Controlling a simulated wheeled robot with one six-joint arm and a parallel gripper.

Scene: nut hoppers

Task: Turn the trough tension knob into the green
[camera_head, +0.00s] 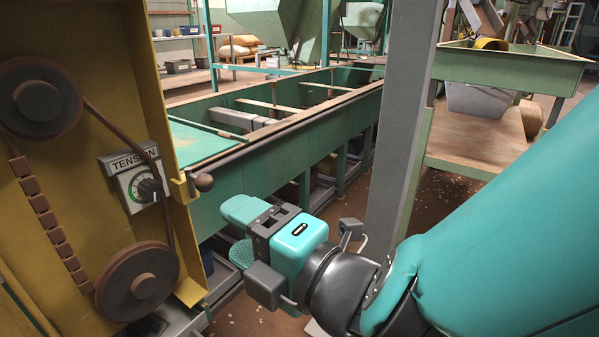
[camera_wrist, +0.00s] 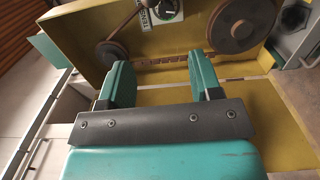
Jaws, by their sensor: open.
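The tension knob (camera_head: 149,189) is a dark knob on a pale dial plate (camera_head: 133,186) with a green arc, under a "TENSION" label (camera_head: 128,159). It sits on the inner face of a yellow cabinet (camera_head: 105,60), between two pulleys. In the wrist view the knob (camera_wrist: 165,9) shows at the top, partly cut by the frame edge. My gripper (camera_head: 240,228) is open and empty, to the right of and below the knob, apart from the cabinet. In the wrist view my gripper's two teal fingers (camera_wrist: 161,80) stand apart below the knob. The dial's exact reading is too small to tell.
A brown upper pulley (camera_head: 40,98) and lower pulley (camera_head: 138,284) carry a belt passing beside the dial. A latch with a round brown knob (camera_head: 203,182) juts from the cabinet's right edge. A green trough (camera_head: 290,135) runs behind. A grey post (camera_head: 403,120) stands near my arm.

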